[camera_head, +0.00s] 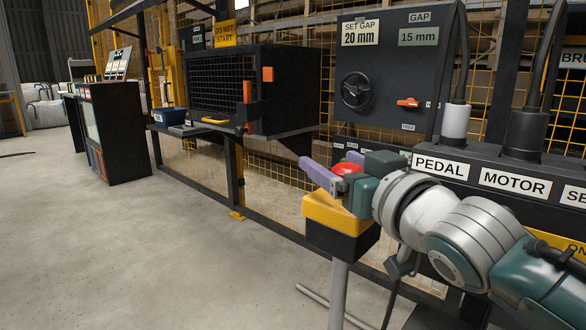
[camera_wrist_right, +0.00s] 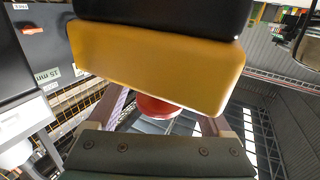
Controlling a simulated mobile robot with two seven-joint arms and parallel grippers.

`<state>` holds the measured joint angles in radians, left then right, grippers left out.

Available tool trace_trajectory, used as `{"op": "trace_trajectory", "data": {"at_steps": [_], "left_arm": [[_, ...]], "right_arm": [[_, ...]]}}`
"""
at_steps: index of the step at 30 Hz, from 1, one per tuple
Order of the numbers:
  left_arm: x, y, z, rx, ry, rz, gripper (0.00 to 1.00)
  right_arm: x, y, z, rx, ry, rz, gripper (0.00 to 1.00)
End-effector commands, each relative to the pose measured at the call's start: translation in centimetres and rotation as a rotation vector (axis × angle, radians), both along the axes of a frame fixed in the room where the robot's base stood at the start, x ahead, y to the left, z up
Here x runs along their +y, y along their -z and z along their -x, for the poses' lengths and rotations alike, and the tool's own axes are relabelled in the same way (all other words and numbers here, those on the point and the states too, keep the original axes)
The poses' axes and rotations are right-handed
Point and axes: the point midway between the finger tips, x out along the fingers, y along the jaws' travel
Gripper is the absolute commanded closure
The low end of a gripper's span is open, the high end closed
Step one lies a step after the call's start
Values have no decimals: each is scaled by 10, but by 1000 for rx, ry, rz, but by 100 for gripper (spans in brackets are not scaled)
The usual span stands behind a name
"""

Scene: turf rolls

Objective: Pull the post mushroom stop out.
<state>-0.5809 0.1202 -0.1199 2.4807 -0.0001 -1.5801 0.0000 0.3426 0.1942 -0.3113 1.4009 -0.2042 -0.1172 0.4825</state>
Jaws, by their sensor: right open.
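The post mushroom stop (camera_head: 347,168) is a red button on top of a yellow and black box (camera_head: 335,212) on a grey post. In the right wrist view, the red mushroom (camera_wrist_right: 157,107) shows beneath the yellow housing, partly hidden by the housing and my gripper body. My right gripper (camera_head: 323,160) is open, with its purple fingers on either side of the red button. In the head view, its near finger and body hide part of the button. Whether the fingers touch it cannot be told. My left gripper is not in view.
A dark panel labelled PEDAL and MOTOR (camera_head: 513,185), with thick cable plugs, stands right behind my right arm. A mesh cage (camera_head: 225,85) is behind left.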

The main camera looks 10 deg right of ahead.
Motion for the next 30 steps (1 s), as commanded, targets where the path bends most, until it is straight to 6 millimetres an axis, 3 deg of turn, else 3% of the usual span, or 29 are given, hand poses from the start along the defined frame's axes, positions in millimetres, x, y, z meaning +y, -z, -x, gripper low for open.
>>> {"op": "trace_trajectory", "data": {"at_steps": [7,27,30], "left_arm": [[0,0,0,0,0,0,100],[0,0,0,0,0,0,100],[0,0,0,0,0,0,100]], "right_arm": [[0,0,0,0,0,0,17],[0,0,0,1,0,0,93],[0,0,0,0,0,0,100]]}}
